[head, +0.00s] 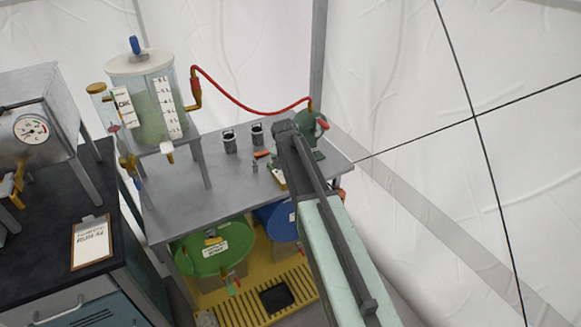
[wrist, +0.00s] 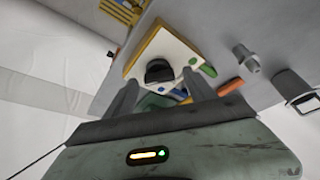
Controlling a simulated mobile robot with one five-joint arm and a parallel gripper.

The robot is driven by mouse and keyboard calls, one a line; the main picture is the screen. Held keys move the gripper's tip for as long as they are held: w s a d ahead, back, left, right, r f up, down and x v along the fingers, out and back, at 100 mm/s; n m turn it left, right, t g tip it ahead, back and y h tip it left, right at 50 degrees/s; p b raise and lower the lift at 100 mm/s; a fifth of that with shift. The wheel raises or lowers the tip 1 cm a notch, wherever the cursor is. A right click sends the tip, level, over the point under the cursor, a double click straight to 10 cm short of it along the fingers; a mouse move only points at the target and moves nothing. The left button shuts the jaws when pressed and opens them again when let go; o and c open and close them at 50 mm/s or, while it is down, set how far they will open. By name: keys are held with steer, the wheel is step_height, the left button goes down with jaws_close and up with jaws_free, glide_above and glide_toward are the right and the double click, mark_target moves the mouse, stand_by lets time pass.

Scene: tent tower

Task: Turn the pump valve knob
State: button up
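A black rounded knob (wrist: 159,71) sits on the white face of a small box with a yellow edge (wrist: 140,52) in the wrist view. A blue dot and a green dot mark the face beside the knob. My gripper (wrist: 161,78) is open, with one dark finger on each side of the knob in the picture. I cannot tell whether either finger touches it. In the head view my arm hides most of this box, and only a pale yellow corner (head: 279,178) shows. The green pump (head: 312,128) stands behind my arm at the grey table's far right.
The grey table (head: 180,190) also bears a tank (head: 148,95) of green liquid, two dark canisters (head: 230,142) and an orange piece (wrist: 230,87). A red hose (head: 250,108) arches from tank to pump. Green (head: 210,262) and blue (head: 278,222) drums lie underneath.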

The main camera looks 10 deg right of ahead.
steer(key=p+v, duration=0.7)
steer(key=shift+s+r, duration=0.15)
steer(key=shift+r, duration=0.2)
steer(key=s+d+f+n+g+y, duration=0.1)
steer(key=s+n+g, duration=0.3)
steer(key=s, duration=2.1)
steer(key=shift+d+f+y, duration=0.25)
steer(key=shift+f+y, duration=0.15)
